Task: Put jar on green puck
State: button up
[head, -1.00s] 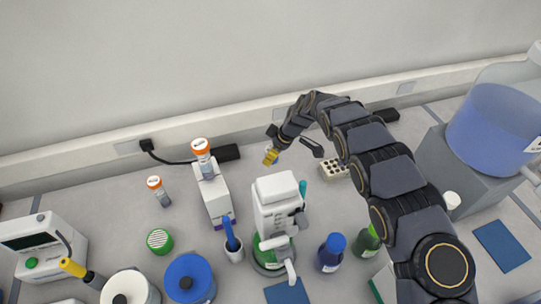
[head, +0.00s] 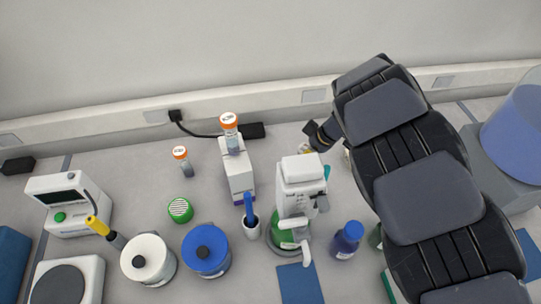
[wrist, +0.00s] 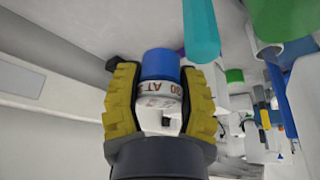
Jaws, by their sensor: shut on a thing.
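My gripper (wrist: 160,100) is shut on a small jar (wrist: 160,66) with a blue end and a white band with red lettering, held between the yellow finger pads. In the head view my gripper (head: 308,148) is mostly hidden behind my arm, beyond the white instrument, and the held jar cannot be made out. The green puck (head: 181,210), round with a pale pattern on top, lies on the bench to the left, well apart from my gripper. Nothing rests on the puck.
An orange-capped vial (head: 181,161) stands behind the puck. Another orange-capped vial (head: 230,134) sits on a white box (head: 238,172). A white instrument (head: 300,186), blue-lidded pot (head: 206,251), white-lidded pot (head: 147,259) and blue bottle (head: 346,240) stand nearer.

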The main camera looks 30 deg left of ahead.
jog(key=shift+s, duration=0.1)
notch_tip(320, 180, up, 18)
jog(key=n+g, duration=0.2)
jog(key=n, duration=0.4)
send_over(175, 207)
jog(key=shift+d, duration=0.35)
jog(key=shift+h, duration=0.3)
jog(key=f, duration=2.6)
jog(key=shift+w+f, duration=0.25)
jog(key=shift+f, duration=0.05)
jog(key=shift+f, duration=0.15)
jog(key=o, duration=1.1)
jog(key=shift+c, duration=0.2)
